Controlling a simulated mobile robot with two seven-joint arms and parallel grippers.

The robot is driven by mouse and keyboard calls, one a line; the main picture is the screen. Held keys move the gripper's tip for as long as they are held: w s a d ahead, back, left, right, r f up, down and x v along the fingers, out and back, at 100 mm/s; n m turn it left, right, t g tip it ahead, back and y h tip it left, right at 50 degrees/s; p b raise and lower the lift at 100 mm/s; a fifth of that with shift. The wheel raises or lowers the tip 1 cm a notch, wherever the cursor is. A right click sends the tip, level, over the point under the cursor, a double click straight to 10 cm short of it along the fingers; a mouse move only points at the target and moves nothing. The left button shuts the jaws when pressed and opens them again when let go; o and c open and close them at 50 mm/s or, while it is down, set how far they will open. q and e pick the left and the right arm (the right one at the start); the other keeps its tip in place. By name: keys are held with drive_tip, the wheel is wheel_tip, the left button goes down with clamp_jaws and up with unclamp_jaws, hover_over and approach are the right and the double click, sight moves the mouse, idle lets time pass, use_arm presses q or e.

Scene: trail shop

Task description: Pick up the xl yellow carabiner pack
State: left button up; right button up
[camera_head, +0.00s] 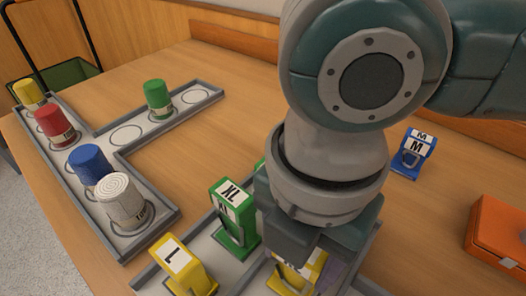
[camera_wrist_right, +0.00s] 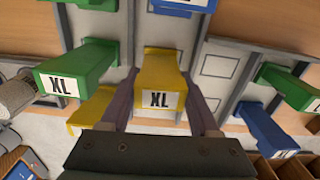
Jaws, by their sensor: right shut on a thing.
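The xl yellow carabiner pack (camera_wrist_right: 160,70) is between the two fingers of my right gripper (camera_wrist_right: 160,88) in the wrist view, its XL label facing the camera. In the head view my right gripper (camera_head: 312,238) comes down over this yellow pack (camera_head: 291,275) and hides much of it. The gripper is shut on the pack, which appears upright at the grey tray. My left gripper is not in view.
A green XL pack (camera_head: 234,215) and a yellow L pack (camera_head: 184,267) stand close left of it. A blue M pack (camera_head: 412,155) stands to the right, near an orange box (camera_head: 497,232). Coloured cord spools sit in a grey T-shaped tray (camera_head: 115,150).

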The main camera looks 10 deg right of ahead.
clamp_jaws()
drive_tip(key=shift+r, duration=0.1)
